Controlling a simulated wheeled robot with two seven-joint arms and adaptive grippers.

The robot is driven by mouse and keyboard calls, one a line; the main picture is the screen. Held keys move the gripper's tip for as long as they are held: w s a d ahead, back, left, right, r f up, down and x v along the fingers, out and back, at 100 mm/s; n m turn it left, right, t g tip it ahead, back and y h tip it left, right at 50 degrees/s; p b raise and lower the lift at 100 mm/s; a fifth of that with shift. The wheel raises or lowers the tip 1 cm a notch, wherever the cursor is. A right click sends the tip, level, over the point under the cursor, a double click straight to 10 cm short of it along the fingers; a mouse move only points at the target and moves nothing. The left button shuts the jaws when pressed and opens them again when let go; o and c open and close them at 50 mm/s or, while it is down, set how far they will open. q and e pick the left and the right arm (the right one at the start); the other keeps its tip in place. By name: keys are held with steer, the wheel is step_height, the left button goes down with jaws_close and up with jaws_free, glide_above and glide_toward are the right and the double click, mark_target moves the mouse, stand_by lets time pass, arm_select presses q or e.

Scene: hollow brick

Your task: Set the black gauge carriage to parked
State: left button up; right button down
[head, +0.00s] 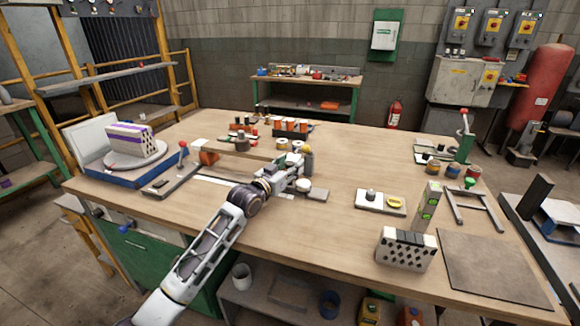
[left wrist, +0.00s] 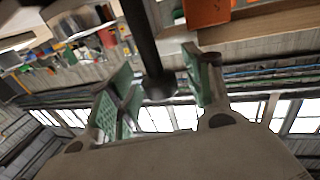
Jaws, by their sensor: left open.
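My left gripper (head: 304,168) is low over the middle of the workbench, its arm reaching in from the front left. In the left wrist view its green-padded fingers (left wrist: 158,85) stand apart, one each side of a dark upright post (left wrist: 143,40) with a wider end. I cannot tell whether they touch it, or whether it belongs to the gauge carriage. A grey block (head: 317,195) and a white round piece (head: 303,184) lie beside the gripper. A long pale strip (head: 220,180) runs toward it from the left. My right gripper is not in view.
A red-knobbed lever fixture (head: 175,181) and a turntable with a striped brick (head: 129,138) are at left. A perforated brick (head: 405,250), a green-marked upright block (head: 427,206) and a dark mat (head: 491,269) are at right. The bench's front middle is clear.

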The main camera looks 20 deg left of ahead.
arm_select(q)
steer(key=shift+c, duration=0.2)
jaws_close()
steer(key=shift+a, duration=0.15)
